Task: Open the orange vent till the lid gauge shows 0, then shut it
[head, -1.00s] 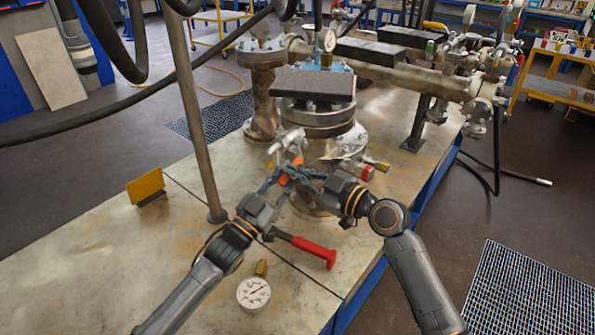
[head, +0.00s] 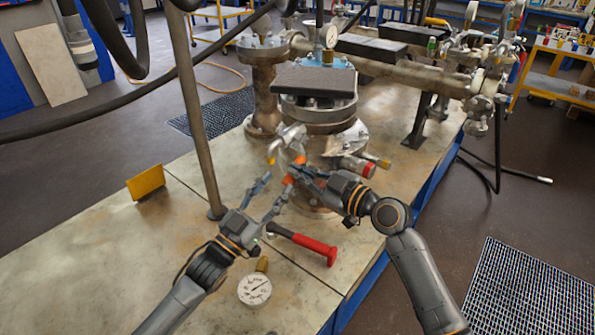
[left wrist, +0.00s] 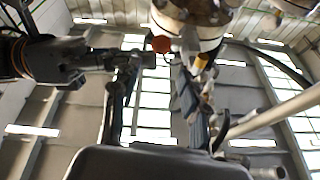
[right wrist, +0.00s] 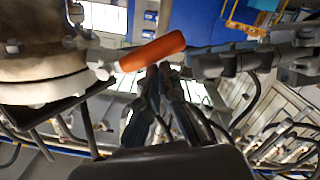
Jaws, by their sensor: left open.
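The orange vent handle (head: 299,159) is on the near side of the flanged vessel (head: 318,116). It crosses the right wrist view as an orange bar (right wrist: 152,51), and a round orange-red end (left wrist: 161,44) shows in the left wrist view. The lid gauge (head: 331,36) stands above the vessel; its reading is too small to tell. My left gripper (head: 269,194) is open and empty, left of and below the handle. My right gripper (head: 294,174) is at the handle, its fingers (right wrist: 160,72) close together by the bar; whether they clasp it is unclear.
A red-handled tool (head: 312,245) and a loose gauge (head: 254,289) lie on the bench in front. A yellow plate (head: 146,183) stands at left. A vertical pole (head: 197,110) rises beside my left arm. A red-ended fitting (head: 367,169) juts out right of the handle.

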